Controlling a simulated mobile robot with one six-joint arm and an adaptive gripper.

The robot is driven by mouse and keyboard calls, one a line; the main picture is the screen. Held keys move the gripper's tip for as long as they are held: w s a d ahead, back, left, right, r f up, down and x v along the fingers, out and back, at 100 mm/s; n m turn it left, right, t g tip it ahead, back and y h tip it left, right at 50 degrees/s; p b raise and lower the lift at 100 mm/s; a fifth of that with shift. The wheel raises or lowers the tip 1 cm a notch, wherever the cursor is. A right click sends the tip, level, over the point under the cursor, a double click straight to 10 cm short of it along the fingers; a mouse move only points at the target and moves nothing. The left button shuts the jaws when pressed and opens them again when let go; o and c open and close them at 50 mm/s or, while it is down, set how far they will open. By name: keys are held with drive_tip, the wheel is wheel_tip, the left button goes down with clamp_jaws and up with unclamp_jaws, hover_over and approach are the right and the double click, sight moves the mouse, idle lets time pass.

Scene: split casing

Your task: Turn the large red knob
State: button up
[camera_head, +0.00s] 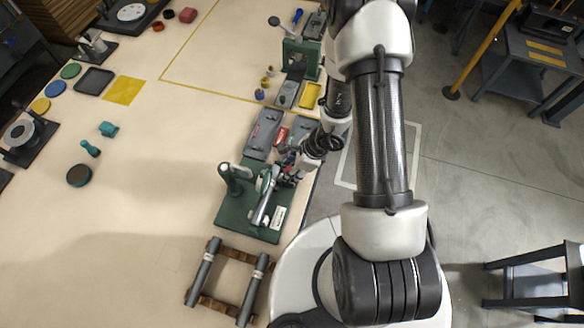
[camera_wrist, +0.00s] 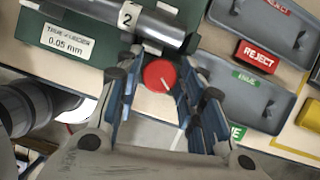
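A round red knob (camera_wrist: 159,75) with a pale pointer line shows in the wrist view, near the end of the green fixture's steel cylinder. My gripper (camera_wrist: 160,66) is open, with one blue-padded finger left of the knob and one to its right. Gaps show between the knob and both fingers; I cannot tell their depth relative to it.
Grey trays (camera_head: 262,135) and a red REJECT block (camera_wrist: 257,55) lie close to my gripper. The fixture's cylinder (camera_wrist: 140,22), marked 2, is just beyond my fingers. A rack of two grey bars (camera_head: 202,272) stands nearer. The table's middle is mostly clear.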

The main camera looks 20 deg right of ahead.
drive_tip(key=c, duration=0.6)
drive_tip(key=shift+w+f+m+b, duration=0.15)
drive_tip(key=shift+m+b, duration=0.25)
drive_tip(key=shift+b, duration=0.8)
drive_tip(key=shift+s+m+t+b, duration=0.2)
drive_tip(key=shift+m+t+b, duration=0.15)
drive_tip(key=shift+b, duration=0.3)
drive_tip(key=o, duration=1.1)
drive_tip(key=shift+c, duration=0.2)
drive_tip(key=shift+r, duration=0.25)
drive_tip(key=v, duration=1.1)
drive_tip(key=shift+r, duration=0.45)
